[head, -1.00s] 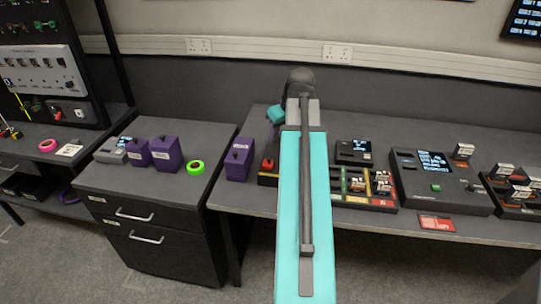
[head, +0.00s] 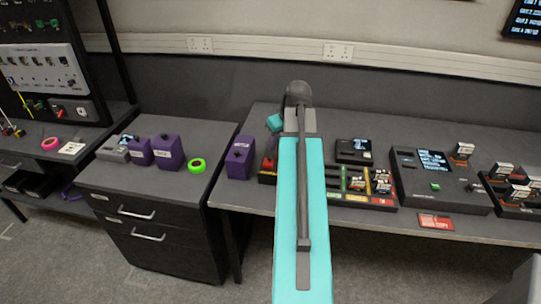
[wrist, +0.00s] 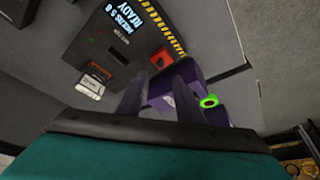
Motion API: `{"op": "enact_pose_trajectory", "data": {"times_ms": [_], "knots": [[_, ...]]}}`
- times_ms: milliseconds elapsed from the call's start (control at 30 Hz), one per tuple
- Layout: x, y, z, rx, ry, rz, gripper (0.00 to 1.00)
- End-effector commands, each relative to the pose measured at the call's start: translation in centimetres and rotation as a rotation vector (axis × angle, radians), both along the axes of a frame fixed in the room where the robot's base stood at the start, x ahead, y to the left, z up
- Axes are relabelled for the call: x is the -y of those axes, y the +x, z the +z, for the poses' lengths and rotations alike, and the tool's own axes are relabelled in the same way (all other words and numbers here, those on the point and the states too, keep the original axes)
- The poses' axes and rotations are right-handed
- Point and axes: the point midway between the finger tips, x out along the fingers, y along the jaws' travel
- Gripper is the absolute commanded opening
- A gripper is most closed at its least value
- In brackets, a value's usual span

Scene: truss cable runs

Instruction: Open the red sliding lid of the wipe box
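I cannot make out a wipe box with a red sliding lid for certain in either view. In the head view, a small dark item with a red top (head: 268,166) sits beside a purple box (head: 240,158), partly hidden by my arm. My gripper (wrist: 160,77) shows in the wrist view with its two dark fingers apart and nothing seen held between them. A purple box (wrist: 190,74) is just beyond the fingertips; I cannot tell whether they touch. In the head view my arm hides the fingers.
A dark device with a lit screen (wrist: 122,20) and striped edge fills the wrist view's upper middle. A green tape roll (head: 196,165) and purple boxes (head: 168,151) stand on the left cabinet. Card trays (head: 360,186) and a large console (head: 440,180) stand on the right bench.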

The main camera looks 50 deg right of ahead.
Motion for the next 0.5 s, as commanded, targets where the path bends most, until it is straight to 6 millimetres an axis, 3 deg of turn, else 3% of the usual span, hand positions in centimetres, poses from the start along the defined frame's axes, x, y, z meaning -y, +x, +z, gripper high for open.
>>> {"op": "enact_pose_trajectory", "data": {"times_ms": [500], "knots": [[0.4, 1.8, -4.5, -0.002, 0.001, 0.0, 0.33]]}}
